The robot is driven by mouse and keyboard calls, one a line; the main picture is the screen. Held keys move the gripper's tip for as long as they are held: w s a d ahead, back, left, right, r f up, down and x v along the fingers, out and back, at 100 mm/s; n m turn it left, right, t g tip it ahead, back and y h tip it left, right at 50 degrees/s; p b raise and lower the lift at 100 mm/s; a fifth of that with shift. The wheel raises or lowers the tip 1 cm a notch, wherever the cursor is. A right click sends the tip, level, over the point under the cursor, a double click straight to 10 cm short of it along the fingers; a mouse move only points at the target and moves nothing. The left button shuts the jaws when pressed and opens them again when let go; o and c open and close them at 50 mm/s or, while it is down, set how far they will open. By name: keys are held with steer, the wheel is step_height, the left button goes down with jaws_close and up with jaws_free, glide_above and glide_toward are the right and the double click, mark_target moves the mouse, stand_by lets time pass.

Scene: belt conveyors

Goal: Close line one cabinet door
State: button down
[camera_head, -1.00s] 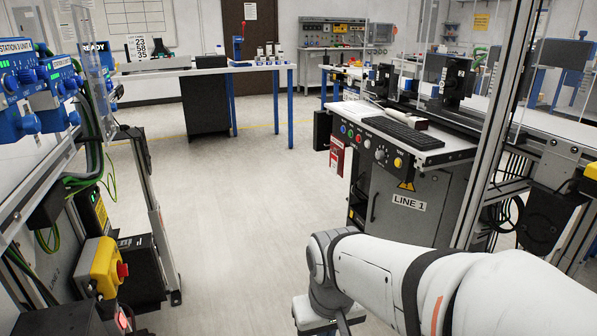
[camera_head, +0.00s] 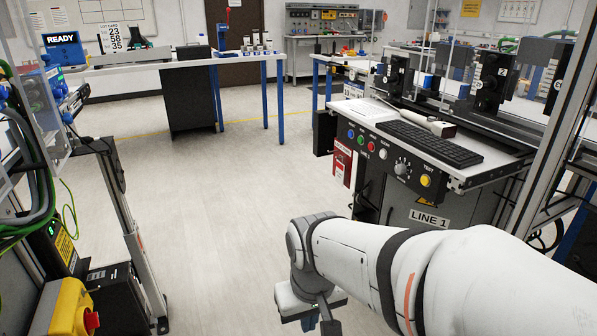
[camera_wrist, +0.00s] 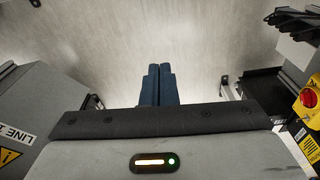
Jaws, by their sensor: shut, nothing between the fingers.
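The line one cabinet (camera_head: 400,205) stands at the right in the head view, under a control panel. Its grey front carries a "LINE 1" label (camera_head: 428,217), and my arm hides most of the front below it. I cannot tell how far the door stands open. In the wrist view a grey panel (camera_wrist: 40,95) with the "LINE 1" label and a yellow warning triangle is at the left. My gripper (camera_wrist: 159,68) is shut and empty, its dark blue fingers together over bare floor, apart from the panel. It also shows at the bottom of the head view (camera_head: 318,322).
A keyboard (camera_head: 428,142) lies on the line one console. At the left stand a metal post (camera_head: 130,230) and a yellow box with a red button (camera_head: 72,308); the box also shows in the wrist view (camera_wrist: 308,100). The floor (camera_head: 210,190) between is clear.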

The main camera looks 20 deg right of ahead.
steer(key=w+d+f+m+t+y, duration=0.1)
steer(key=w+m+t+y, duration=0.15)
steer(key=w+m, duration=0.5)
steer(key=w+d+m+t+y, duration=0.15)
steer(key=w+m+y, duration=0.3)
steer(key=m, duration=0.55)
steer(key=w+d+f+m+t+y, duration=0.1)
steer(key=w+d+m+y, duration=0.15)
steer(key=w+m, duration=0.5)
steer(key=m+t+h+b, duration=0.4)
steer(key=m+t+h, duration=0.75)
steer(key=m, duration=1.85)
glide_toward(389, 195)
steer(key=w+a+r, duration=0.1)
steer(key=w+a, duration=0.3)
steer(key=w+d, duration=0.2)
steer(key=shift+w+d+r+y+b, duration=0.15)
steer(key=shift+w+d+y+b, duration=0.05)
steer(key=shift+w+y+b, duration=0.2)
steer(key=shift+w+d+r, duration=0.15)
steer(key=shift+w+d, duration=0.2)
steer(key=shift+d, duration=0.05)
